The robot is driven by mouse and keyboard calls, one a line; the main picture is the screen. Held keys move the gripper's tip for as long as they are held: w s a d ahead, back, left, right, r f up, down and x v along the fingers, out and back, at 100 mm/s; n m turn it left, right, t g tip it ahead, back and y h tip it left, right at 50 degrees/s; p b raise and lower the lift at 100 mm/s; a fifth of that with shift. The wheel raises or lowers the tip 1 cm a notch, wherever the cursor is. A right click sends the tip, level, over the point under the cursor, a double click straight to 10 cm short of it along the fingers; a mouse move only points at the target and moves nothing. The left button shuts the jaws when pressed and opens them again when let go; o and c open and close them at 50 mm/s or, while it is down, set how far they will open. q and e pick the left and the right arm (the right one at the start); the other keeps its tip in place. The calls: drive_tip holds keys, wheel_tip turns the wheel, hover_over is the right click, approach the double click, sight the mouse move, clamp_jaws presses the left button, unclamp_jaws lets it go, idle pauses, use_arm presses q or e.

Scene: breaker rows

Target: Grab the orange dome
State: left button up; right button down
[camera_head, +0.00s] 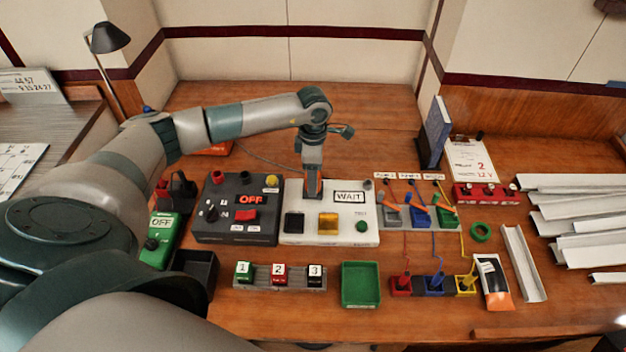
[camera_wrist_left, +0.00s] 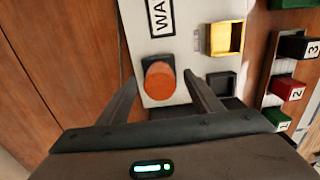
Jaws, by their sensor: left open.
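The orange dome (camera_wrist_left: 160,81) sits on a dark base on the white WAIT panel (camera_wrist_left: 164,48). In the left wrist view it lies between the two fingers of my left gripper (camera_wrist_left: 160,76), which are open, with visible gaps on both sides. My right gripper is not in view.
Sockets with coloured wires (camera_head: 420,216) stand right. A green tray (camera_head: 361,303) is in front.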

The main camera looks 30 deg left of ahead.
use_arm(q)
drive_tip(key=c, duration=1.1)
drive_tip(key=shift+r, duration=0.1)
